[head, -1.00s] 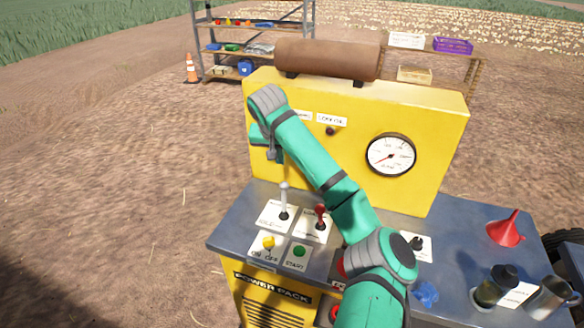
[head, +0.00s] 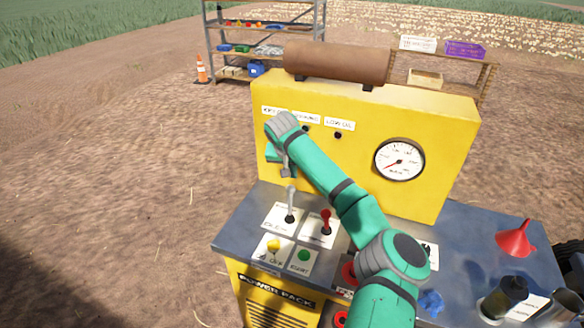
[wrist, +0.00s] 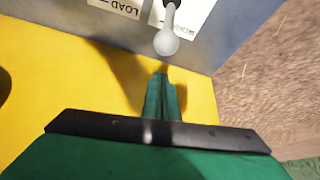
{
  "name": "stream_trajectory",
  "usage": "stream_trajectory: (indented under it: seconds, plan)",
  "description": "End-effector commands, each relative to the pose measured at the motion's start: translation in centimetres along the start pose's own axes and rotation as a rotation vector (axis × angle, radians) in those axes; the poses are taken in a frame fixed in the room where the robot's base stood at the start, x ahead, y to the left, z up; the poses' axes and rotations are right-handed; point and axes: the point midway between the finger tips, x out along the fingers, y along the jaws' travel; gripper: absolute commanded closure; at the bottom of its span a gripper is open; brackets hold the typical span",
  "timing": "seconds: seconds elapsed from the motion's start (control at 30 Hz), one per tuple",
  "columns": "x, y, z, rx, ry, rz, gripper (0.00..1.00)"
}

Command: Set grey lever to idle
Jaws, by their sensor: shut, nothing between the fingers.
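The grey lever (head: 291,203) stands on a white label plate (head: 281,216) marked IDLE at its left, on the grey console top. Its pale round knob also shows in the wrist view (wrist: 166,43), with a plate behind it whose readable word is LOAD. My gripper (head: 288,172) is shut and empty, just above the lever's top in the head view. In the wrist view the closed fingertips (wrist: 160,76) point toward the knob, with a small gap in the picture. I cannot tell whether they touch.
A red lever (head: 326,218) stands just right of the grey one. The yellow panel (head: 345,165) with a gauge (head: 399,160) rises behind. A red funnel (head: 516,240) is far right.

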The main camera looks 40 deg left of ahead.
Motion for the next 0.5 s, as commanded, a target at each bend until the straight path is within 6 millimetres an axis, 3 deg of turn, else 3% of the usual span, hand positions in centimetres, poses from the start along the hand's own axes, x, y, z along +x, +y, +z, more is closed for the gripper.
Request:
stream_trajectory:
  seconds: [0.3, 0.5]
  plan:
    - [-0.9, 0.1, 2.4, -0.001, 0.000, 0.002, 1.00]
    - [-1.0, 0.0, 2.9, 0.000, -0.001, 0.000, 1.00]
